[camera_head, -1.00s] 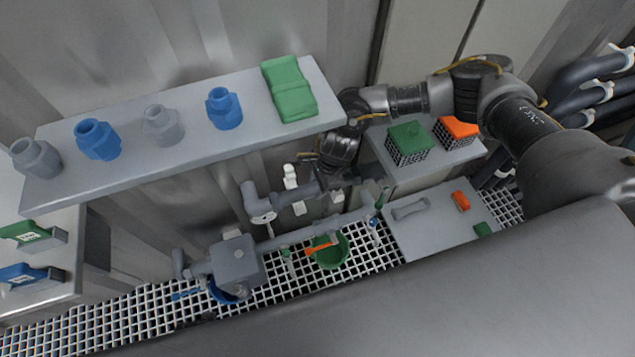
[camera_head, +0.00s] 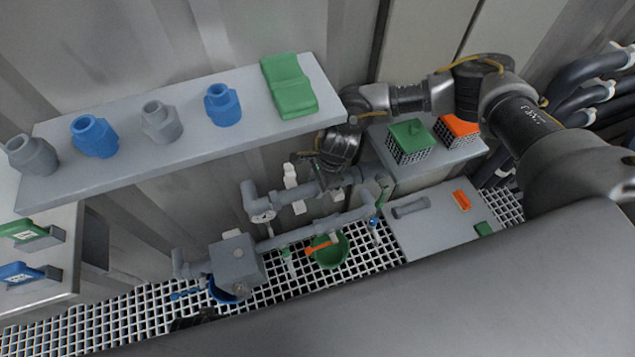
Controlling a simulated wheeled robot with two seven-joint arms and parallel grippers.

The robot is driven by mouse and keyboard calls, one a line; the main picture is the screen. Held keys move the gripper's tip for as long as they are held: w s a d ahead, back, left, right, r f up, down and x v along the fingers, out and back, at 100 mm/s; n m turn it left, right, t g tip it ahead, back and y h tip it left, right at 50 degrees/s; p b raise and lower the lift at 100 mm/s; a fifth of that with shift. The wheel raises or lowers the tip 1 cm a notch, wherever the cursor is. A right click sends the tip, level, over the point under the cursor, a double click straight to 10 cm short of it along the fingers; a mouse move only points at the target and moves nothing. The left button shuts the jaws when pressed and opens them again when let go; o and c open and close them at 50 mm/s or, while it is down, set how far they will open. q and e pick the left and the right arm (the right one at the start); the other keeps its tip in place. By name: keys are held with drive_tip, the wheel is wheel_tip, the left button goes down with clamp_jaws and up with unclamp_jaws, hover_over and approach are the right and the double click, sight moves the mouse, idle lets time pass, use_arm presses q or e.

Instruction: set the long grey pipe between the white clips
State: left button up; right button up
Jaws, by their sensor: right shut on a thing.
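My right arm reaches in from the right, and its gripper (camera_head: 334,178) is low beside the wall, under the right end of the shelf. It is shut on the long grey pipe (camera_head: 305,190), which lies roughly level just behind the lower pipe run. White clips (camera_head: 291,176) show at the wall by the pipe's left part; another white clip (camera_head: 299,207) is just below it. The arm hides part of the pipe, and I cannot tell whether the pipe touches the clips. A small dark part at the bottom left may belong to my left gripper; its jaws are not visible.
A shelf (camera_head: 55,188) with blue and grey fittings and a green block (camera_head: 289,86) overhangs the left. A lower grey pipe run with a valve box (camera_head: 236,262) and green bowl (camera_head: 328,250) stands over grating. A grey panel (camera_head: 430,235) and green and orange crates are at right.

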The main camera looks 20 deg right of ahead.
use_arm(q)
drive_tip(key=shift+w+f+b, duration=0.1)
drive_tip(key=shift+f+b, duration=0.25)
drive_tip(key=shift+f, duration=0.05)
use_arm(e)
drive_tip(key=shift+f, duration=0.2)
drive_tip(key=o, duration=1.2)
use_arm(q)
drive_tip(key=shift+w+r+p, duration=0.15)
drive_tip(key=shift+r+p, duration=0.15)
drive_tip(key=shift+r, duration=0.35)
use_arm(e)
drive_tip(key=v, duration=1)
drive_tip(key=shift+s+r, duration=0.1)
drive_tip(key=shift+r, duration=0.3)
